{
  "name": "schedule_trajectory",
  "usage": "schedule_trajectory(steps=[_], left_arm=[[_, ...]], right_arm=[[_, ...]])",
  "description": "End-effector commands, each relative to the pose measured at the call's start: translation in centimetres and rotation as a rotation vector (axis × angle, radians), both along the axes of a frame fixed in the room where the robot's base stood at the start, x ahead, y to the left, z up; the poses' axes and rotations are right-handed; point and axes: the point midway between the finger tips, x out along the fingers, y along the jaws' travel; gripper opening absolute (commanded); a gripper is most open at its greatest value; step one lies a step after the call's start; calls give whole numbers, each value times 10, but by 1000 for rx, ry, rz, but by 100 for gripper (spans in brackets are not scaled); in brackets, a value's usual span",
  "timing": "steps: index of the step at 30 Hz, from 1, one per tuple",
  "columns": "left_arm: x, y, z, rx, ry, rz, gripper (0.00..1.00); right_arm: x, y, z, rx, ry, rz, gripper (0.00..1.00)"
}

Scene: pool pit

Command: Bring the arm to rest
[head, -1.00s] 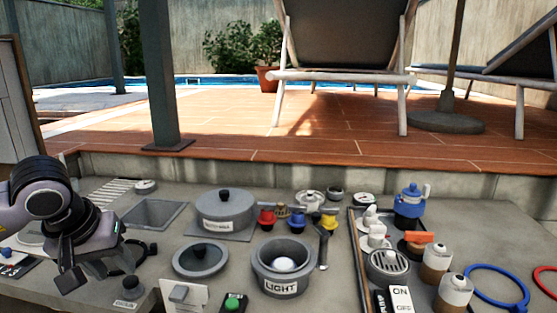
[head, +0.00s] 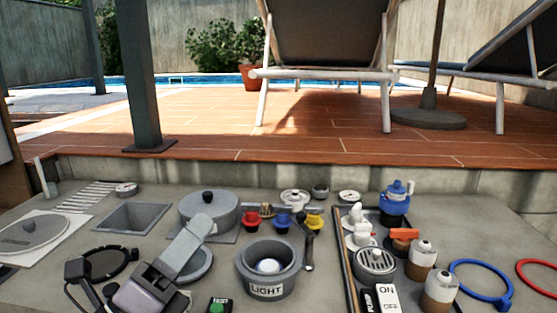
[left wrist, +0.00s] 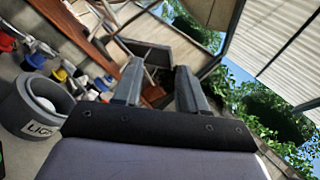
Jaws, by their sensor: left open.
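My left gripper (head: 203,228) comes in from the lower left of the head view and points up and to the right over the counter. Its fingers overlap the flat round lid (head: 200,265), hiding part of it; whether they touch it I cannot tell. In the left wrist view the two grey fingers (left wrist: 158,80) stand apart with nothing between them. The gripper is tilted, with the terrace and plants beyond it. My right gripper is in neither view.
The grey counter (head: 330,290) holds a lidded pot (head: 208,212), an open pot marked LIGHT (head: 268,270), a green TEST button (head: 218,306), a black ring (head: 125,262) and a dark-edged tray (head: 345,260). A square recess (head: 130,217) lies at left. A step (head: 300,173) rises behind.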

Motion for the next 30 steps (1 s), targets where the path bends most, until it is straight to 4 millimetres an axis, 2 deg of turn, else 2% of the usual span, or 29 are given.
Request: schedule_trajectory(steps=[1, 4, 8, 11, 12, 15, 18, 24, 29, 30], left_arm=[[6, 16, -15, -138, 137, 34, 41], [16, 49, -50, -403, 399, 111, 41], [11, 86, -115, -742, 730, 237, 41], [-9, 108, -171, -996, 973, 360, 41], [-20, 114, -193, -1093, 1064, 415, 41], [-55, 124, -241, -1306, 1263, 558, 41], [-90, 128, -275, -1466, 1409, 687, 41], [-155, 126, -317, -1691, 1614, 923, 41], [-204, 121, -336, -1827, 1739, 1114, 41], [-205, 120, -339, -1840, 1742, 1114, 41]], right_arm=[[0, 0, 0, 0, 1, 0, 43], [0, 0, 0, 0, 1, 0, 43], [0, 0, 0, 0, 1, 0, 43], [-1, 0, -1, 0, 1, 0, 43], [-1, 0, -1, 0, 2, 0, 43], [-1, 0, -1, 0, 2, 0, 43], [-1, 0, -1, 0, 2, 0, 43], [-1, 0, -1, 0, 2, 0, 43], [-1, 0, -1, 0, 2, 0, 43], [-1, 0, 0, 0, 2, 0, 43]])
